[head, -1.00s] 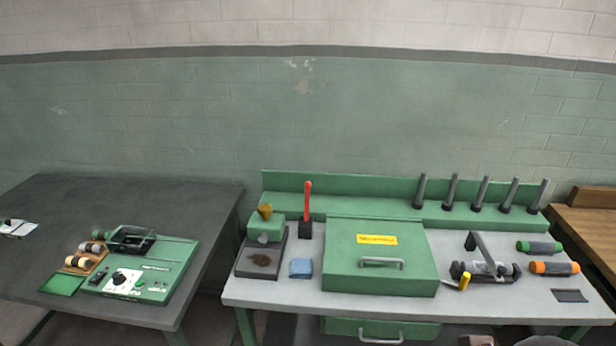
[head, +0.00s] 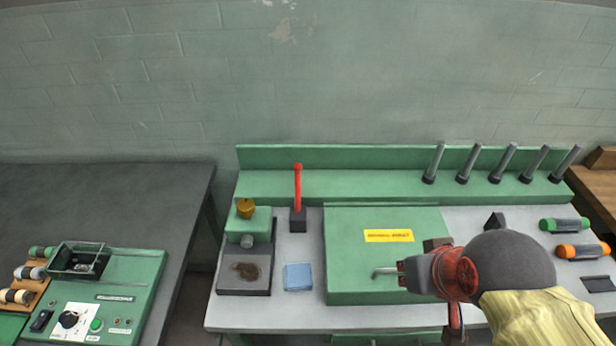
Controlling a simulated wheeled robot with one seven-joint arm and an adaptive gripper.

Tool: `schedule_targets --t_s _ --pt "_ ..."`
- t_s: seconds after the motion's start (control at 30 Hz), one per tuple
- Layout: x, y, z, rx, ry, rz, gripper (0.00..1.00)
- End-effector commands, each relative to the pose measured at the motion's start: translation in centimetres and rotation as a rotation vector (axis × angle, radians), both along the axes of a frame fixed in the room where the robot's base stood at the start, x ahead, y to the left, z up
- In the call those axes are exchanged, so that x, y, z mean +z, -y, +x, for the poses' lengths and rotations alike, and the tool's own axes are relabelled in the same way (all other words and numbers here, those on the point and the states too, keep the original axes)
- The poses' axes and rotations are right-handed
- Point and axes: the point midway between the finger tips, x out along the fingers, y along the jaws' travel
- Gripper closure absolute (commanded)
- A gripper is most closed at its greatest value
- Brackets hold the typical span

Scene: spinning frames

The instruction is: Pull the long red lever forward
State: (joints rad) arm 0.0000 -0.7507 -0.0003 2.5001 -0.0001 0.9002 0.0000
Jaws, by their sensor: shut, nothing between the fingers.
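The long red lever (head: 297,188) stands about upright in a small black base (head: 298,220) at the back of the bench, in front of the green back rail. It is left of the green box with the yellow label. My gripper (head: 403,272) comes in from the lower right and is in front of the green box, right of and nearer than the lever. It is apart from the lever.
A green-and-grey device (head: 247,262) and a blue block (head: 298,277) are near the lever. Several grey posts (head: 468,163) stand at the right. A dark table (head: 110,195) is at the left.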

Motion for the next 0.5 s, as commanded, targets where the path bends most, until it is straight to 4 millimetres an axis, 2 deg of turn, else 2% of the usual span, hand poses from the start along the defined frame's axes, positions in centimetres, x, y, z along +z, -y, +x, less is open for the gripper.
schedule_targets --t_s 0.17,0.27,0.37,0.5 --pt "-0.1 -0.4 0.4 -0.003 -0.02 0.021 1.0" --pt "-0.5 -1.5 1.4 -0.009 -0.078 0.082 1.0" --pt "-1.0 -3.5 3.3 -0.023 -0.166 0.193 1.0" --pt "-1.9 -6.9 7.2 -0.057 -0.3 0.404 1.0"
